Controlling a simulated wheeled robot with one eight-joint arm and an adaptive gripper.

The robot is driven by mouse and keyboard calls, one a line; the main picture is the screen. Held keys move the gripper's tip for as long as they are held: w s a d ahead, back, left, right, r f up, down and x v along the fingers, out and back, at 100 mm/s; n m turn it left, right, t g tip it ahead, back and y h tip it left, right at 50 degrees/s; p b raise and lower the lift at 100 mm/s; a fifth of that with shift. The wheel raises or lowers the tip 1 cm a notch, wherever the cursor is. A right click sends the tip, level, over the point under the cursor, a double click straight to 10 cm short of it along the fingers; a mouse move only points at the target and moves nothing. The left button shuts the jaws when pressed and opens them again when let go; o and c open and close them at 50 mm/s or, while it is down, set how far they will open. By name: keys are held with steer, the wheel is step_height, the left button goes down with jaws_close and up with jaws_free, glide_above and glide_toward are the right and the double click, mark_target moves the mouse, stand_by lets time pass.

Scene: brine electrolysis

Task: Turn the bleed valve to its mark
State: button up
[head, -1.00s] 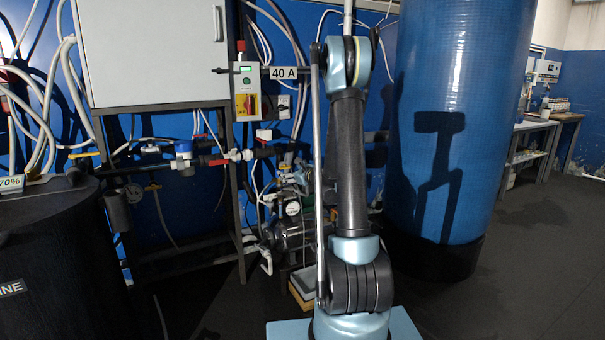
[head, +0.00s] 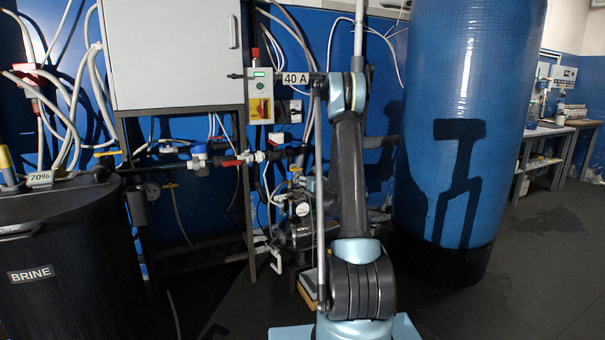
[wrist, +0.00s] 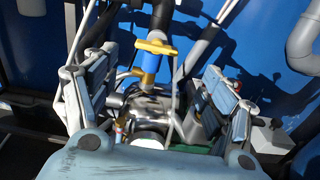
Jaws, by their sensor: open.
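In the wrist view, a valve with a yellow T-shaped handle (wrist: 157,46) on a blue body stands ahead of my gripper. It looks like the bleed valve, but no label shows, and I cannot make out its mark. My gripper (wrist: 155,98) is open, with one finger at the left and one at the right. The handle lies beyond the fingertips, between them in the picture, and nothing is held. In the head view, my arm hides the gripper. A small yellow spot (head: 296,169) among the pipes left of my arm may be the same handle.
A black brine tank (head: 70,260) stands at the left and a tall blue tank (head: 465,90) at the right. A grey cabinet (head: 170,60) hangs above pipes with a red-handled valve (head: 228,162). A pump (head: 300,235) sits low behind my arm. Dark floor lies open at the right.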

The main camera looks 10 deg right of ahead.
mark_target(296, 168)
steer(key=x, duration=1)
steer(key=shift+w+a, duration=0.3)
steer(key=shift+a, duration=0.05)
steer(key=shift+c, duration=0.6)
